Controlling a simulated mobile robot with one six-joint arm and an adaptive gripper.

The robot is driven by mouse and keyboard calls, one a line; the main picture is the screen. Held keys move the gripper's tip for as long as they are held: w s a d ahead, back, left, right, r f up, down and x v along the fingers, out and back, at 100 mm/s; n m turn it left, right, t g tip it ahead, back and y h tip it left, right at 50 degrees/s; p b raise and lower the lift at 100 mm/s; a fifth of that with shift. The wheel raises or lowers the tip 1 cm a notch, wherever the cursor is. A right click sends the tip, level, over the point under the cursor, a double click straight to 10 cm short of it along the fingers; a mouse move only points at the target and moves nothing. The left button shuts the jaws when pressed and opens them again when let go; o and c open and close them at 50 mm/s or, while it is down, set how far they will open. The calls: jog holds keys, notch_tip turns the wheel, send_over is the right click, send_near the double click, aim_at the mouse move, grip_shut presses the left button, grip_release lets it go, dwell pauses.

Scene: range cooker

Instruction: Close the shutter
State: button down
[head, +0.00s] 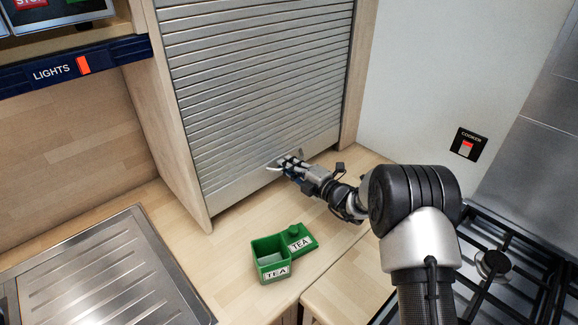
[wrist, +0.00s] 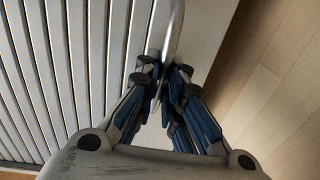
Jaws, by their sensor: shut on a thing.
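The grey slatted shutter (head: 255,85) covers the front of the wooden cabinet in the head view, down to near the worktop. It also shows on the left of the wrist view (wrist: 60,70). Its curved metal handle (head: 272,168) is on the plain bottom bar. My gripper (head: 284,165) is at the handle, and in the wrist view its fingers (wrist: 162,75) are shut on the handle (wrist: 176,30). The exact gap between the shutter's bottom edge and the worktop is partly hidden by my gripper and arm.
An open green tea box (head: 256,248) and its lid (head: 306,240) sit on the worktop (head: 215,262) in front of the cabinet. A steel drainer (head: 95,275) is at left. A gas hob (head: 520,265) is at right, beneath my arm.

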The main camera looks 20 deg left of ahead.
aim_at(281, 174)
jog(key=shift+s+f+b, duration=0.1)
jog(key=shift+f+b, duration=1)
jog(key=shift+f, duration=1.55)
jog(key=c, duration=1.7)
grip_release()
jog(key=shift+r, duration=0.1)
jog(key=shift+d, duration=0.1)
